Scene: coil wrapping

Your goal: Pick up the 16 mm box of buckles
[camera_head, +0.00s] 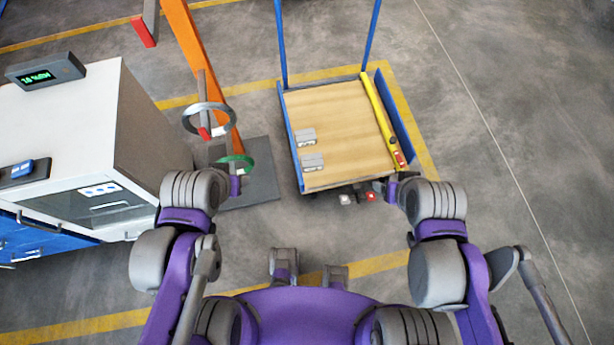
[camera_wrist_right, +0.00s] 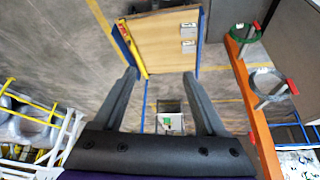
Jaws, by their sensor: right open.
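Two small grey boxes lie on the wooden deck of a cart in the head view, a farther box (camera_head: 306,137) and a nearer box (camera_head: 312,162), both near the left edge. Their labels are too small to read, so I cannot tell which is the 16 mm one. The right wrist view also shows both boxes, one (camera_wrist_right: 188,30) and the other (camera_wrist_right: 188,46). My right gripper (camera_wrist_right: 159,76) is open and empty, apart from the boxes; in the head view it (camera_head: 390,188) is near the cart's front right corner. My left gripper (camera_head: 238,184) is left of the cart; its jaws are unclear.
The cart deck (camera_head: 345,120) has blue rails and a yellow tool (camera_head: 383,122) along its right side. An orange stand (camera_head: 200,65) with a grey ring (camera_head: 208,106) and green ring (camera_head: 249,161) stands left. A white cabinet (camera_head: 70,125) is farther left. Right floor is clear.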

